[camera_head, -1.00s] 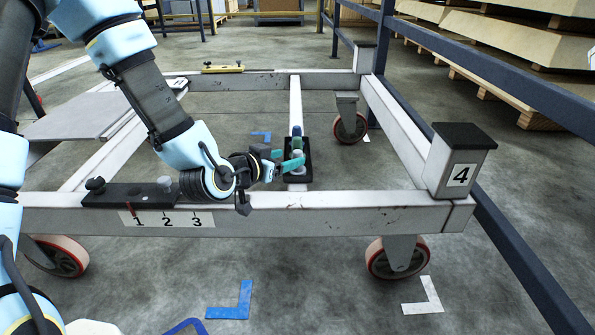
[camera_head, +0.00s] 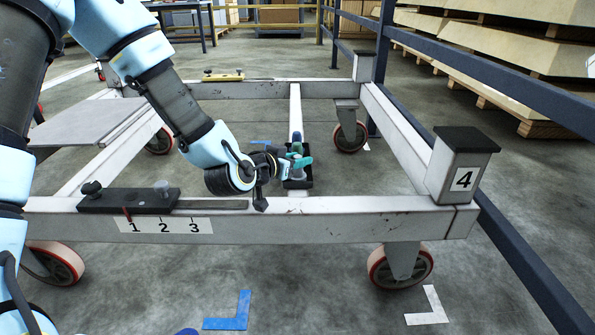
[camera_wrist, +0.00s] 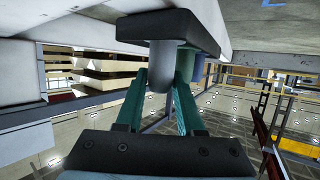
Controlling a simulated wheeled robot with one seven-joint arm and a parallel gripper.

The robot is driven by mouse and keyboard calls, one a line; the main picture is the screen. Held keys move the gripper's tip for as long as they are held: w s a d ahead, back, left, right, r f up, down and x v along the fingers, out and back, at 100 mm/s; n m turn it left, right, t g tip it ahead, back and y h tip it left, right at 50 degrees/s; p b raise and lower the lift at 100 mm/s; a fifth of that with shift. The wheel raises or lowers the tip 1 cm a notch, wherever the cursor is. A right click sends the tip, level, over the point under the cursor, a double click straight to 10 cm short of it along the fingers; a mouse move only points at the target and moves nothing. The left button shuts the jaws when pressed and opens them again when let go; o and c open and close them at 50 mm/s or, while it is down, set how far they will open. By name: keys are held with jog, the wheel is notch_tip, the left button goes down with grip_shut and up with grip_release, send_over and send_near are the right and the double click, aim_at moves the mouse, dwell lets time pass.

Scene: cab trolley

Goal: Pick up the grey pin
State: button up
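The grey pin (camera_wrist: 163,65) stands in a small black holder (camera_wrist: 130,27), in front of a green pin (camera_wrist: 185,62) and a blue pin (camera_wrist: 197,72); the wrist view shows them upside down. In the head view the holder (camera_head: 298,184) sits on the trolley's middle bar, with the green pin (camera_head: 297,147) and blue pin (camera_head: 297,136) in it; the grey pin is largely hidden there by my fingers. My gripper (camera_wrist: 160,78) is open, its teal fingers on either side of the grey pin. Contact cannot be told.
The trolley's white front beam (camera_head: 320,222) runs below my wrist. A black block (camera_head: 127,201) with a knob and a small grey peg (camera_head: 163,187) lies on it above labels 1, 2, 3. Post 4 (camera_head: 462,180) stands right. A blue rail (camera_head: 490,75) runs behind it.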

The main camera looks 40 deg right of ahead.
aim_at(297, 156)
grip_shut()
jog(key=shift+r, duration=0.1)
dwell(0.3)
notch_tip(297, 156, up, 10)
jog(key=p, duration=0.4)
